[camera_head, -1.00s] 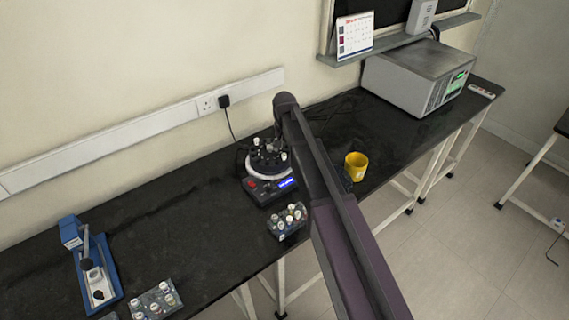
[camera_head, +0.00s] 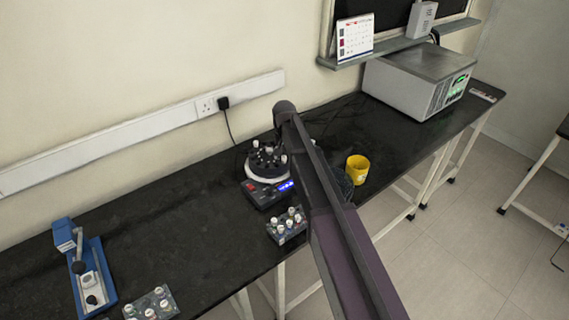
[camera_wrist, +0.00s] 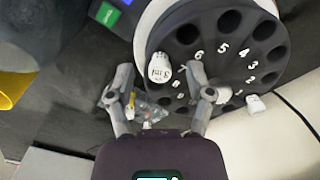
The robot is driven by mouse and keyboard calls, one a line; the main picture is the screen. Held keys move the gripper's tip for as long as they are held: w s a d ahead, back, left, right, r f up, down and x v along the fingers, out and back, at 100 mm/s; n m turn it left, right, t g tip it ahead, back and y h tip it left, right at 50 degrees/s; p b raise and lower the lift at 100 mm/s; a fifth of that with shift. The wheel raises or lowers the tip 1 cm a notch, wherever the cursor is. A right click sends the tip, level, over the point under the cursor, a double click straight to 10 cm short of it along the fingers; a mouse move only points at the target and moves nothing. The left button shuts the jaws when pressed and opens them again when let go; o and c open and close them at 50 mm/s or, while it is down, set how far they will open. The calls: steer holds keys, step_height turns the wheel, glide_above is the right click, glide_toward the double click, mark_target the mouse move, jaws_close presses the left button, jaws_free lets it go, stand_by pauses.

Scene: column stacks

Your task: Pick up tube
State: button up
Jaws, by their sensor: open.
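A tube with a white cap marked "5 ml" (camera_wrist: 159,68) stands in the dark round rotor (camera_wrist: 213,62), near the numbers 6 and 7 in the wrist view. My gripper (camera_wrist: 160,74) is open. Its two fingertips are on either side of this cap in the picture, with gaps visible; I cannot tell their height relative to it. Another white-capped tube (camera_wrist: 255,104) sits at the rotor's lower right edge. In the head view the rotor (camera_head: 265,163) sits on a device with a blue display, and my arm hides the gripper.
A rack of white-capped tubes (camera_head: 288,226) stands in front of the rotor device; another rack (camera_head: 152,304) is at the lower left. A blue device (camera_head: 85,272), a yellow mug (camera_head: 357,168) and a large grey box (camera_head: 420,80) share the black bench. Its left middle is clear.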

mark_target(285, 157)
steer(key=c, duration=0.8)
steer(key=shift+r, duration=0.15)
step_height(285, 157, up, 10)
steer(key=p, duration=1)
stand_by(0.4)
steer(key=shift+d, duration=0.1)
stand_by(0.4)
